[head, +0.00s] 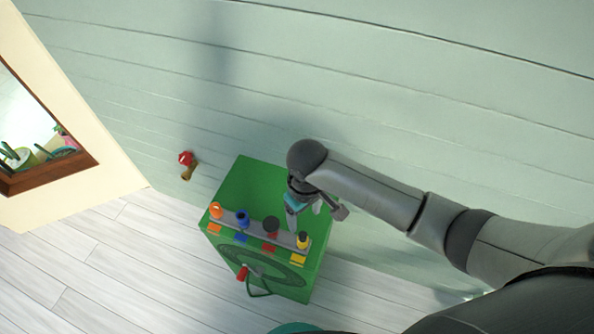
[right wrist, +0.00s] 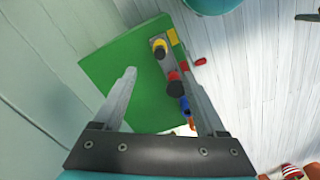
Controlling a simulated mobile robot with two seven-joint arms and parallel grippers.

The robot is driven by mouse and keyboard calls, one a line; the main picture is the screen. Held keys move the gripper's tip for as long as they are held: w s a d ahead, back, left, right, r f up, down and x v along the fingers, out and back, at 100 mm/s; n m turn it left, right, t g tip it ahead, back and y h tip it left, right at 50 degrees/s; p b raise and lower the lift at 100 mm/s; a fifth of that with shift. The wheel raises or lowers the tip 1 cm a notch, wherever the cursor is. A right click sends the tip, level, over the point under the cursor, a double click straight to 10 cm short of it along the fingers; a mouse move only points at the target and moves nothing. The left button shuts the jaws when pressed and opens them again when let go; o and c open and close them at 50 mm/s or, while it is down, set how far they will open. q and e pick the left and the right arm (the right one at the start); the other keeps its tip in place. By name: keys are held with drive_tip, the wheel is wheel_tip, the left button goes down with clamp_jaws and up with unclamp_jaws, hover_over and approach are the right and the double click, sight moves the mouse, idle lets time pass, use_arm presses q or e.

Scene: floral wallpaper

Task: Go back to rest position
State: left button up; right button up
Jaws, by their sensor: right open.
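My right arm reaches in from the right in the head view. My right gripper (head: 305,213) is open and empty above the green box (head: 246,182). In the right wrist view its two fingers (right wrist: 157,70) are spread apart with the box (right wrist: 112,66) beyond them. A grey strip on the box bears an orange piece (head: 216,210), a blue piece (head: 242,218), a dark piece (head: 271,226) and a yellow piece (head: 303,240). The gripper seems apart from these pieces. My left gripper is not in view.
A red-topped item (head: 186,159) is at the wall left of the box. A teal round thing (right wrist: 212,4) is at the top of the right wrist view. The plank floor (head: 90,275) at left is clear.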

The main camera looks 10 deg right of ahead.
drive_tip(key=s+a+r+t+y, duration=0.2)
drive_tip(key=s+a+r, duration=0.15)
drive_tip(key=s, duration=0.25)
drive_tip(key=s+d+r+m+t+h, duration=0.25)
drive_tip(key=s+d+r, duration=0.35)
drive_tip(key=d, duration=0.4)
wheel_tip(320, 180, down, 30)
drive_tip(key=s+g+b, duration=0.2)
drive_tip(key=b, duration=0.5)
drive_tip(key=s+d+f+b, duration=0.1)
drive_tip(key=s+f+b, duration=0.2)
drive_tip(key=s+f, duration=0.5)
drive_tip(key=s+d+f+g+b, duration=0.1)
drive_tip(key=s+f+b, duration=0.3)
drive_tip(key=s+f, duration=0.4)
wheel_tip(320, 180, down, 6)
drive_tip(key=shift+d+r, duration=0.2)
drive_tip(key=shift+d, duration=0.05)
